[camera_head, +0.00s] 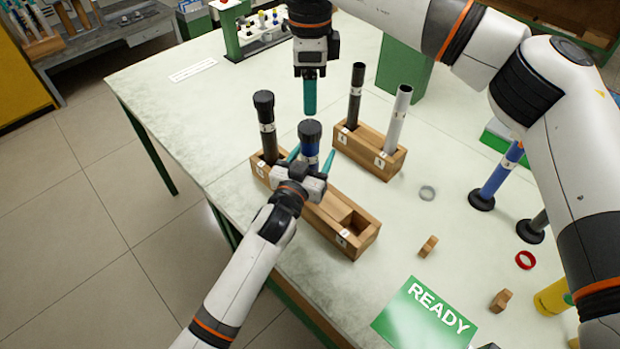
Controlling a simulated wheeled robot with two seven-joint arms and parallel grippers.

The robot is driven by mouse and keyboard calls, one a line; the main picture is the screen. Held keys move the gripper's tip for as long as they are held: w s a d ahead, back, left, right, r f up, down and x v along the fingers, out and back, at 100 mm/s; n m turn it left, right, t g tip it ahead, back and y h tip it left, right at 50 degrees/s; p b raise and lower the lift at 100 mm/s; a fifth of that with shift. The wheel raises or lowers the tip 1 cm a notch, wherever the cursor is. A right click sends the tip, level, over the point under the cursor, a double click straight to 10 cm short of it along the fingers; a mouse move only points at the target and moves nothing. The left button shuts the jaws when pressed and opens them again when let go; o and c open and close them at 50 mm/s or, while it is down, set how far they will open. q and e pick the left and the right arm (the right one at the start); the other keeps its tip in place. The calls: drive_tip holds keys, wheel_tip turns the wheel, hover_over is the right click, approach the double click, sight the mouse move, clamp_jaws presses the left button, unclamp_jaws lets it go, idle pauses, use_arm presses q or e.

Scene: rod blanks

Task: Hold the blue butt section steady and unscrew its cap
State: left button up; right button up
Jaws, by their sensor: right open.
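The blue butt section (310,149) stands upright in the near wooden rack, with a dark cap (310,130) on top. My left gripper (312,158) reaches in from the front, its teal fingers on either side of the blue section below the cap. Its palm hides the lower part of the section, and I cannot tell whether both fingers touch it. My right gripper (310,95) points down, open and empty, above the cap and apart from it. Its fingers overlap in this view.
The near rack (365,240) also holds a black rod (265,125). A second rack (395,163) behind holds a black and a grey rod. A blue rod (497,175) stands on a round base to the right. A grey ring (427,193), red ring (525,260) and green READY mat (412,325) lie on the table.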

sight(310, 126)
use_arm(q)
clamp_jaws()
use_arm(e)
drive_tip(key=m, duration=1.6)
drive_tip(key=shift+m, duration=0.4)
drive_tip(key=m, duration=0.4)
drive_tip(key=shift+m, duration=0.3)
drive_tip(key=m, duration=0.4)
drive_tip(key=shift+m, duration=0.3)
drive_tip(key=m, duration=0.4)
drive_tip(key=shift+m, duration=0.3)
drive_tip(key=m, duration=0.5)
drive_tip(key=shift+f, duration=0.15)
use_arm(q)
drive_tip(key=shift+s, duration=0.1)
use_arm(e)
wheel_tip(310, 126, down, 8)
drive_tip(key=shift+r, duration=0.15)
